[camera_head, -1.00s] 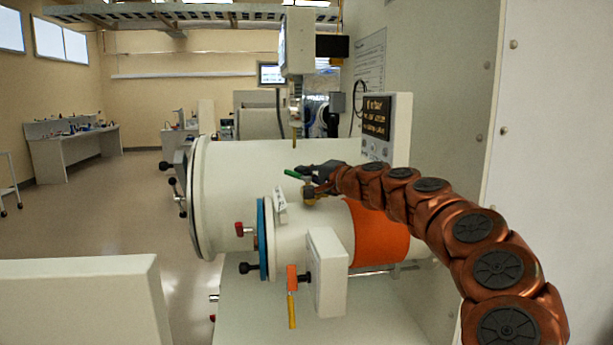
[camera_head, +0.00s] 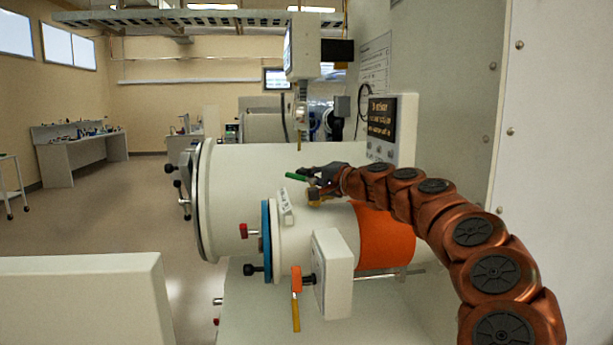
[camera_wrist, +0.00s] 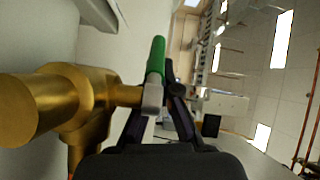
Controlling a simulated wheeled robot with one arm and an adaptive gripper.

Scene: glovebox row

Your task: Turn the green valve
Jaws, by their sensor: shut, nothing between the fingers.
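The green valve handle (camera_head: 297,177) is a short green lever on a brass fitting (camera_head: 314,196), on top of the smaller cylinder in the head view. In the wrist view the green lever (camera_wrist: 156,58) points up the picture from a grey metal stem, with the brass body (camera_wrist: 75,95) to the left. My gripper (camera_head: 316,177) is shut with nothing held, right at the lever's stem end. Its dark fingers (camera_wrist: 157,112) lie close to the grey stem in the wrist view; contact cannot be made out.
A large white cylinder (camera_head: 255,165) lies behind the fitting. A display box (camera_head: 393,128) stands to the right. An orange-and-yellow lever (camera_head: 296,300) hangs below, beside a white box (camera_head: 333,272). A grey wall (camera_head: 450,90) bounds the right side; open floor lies left.

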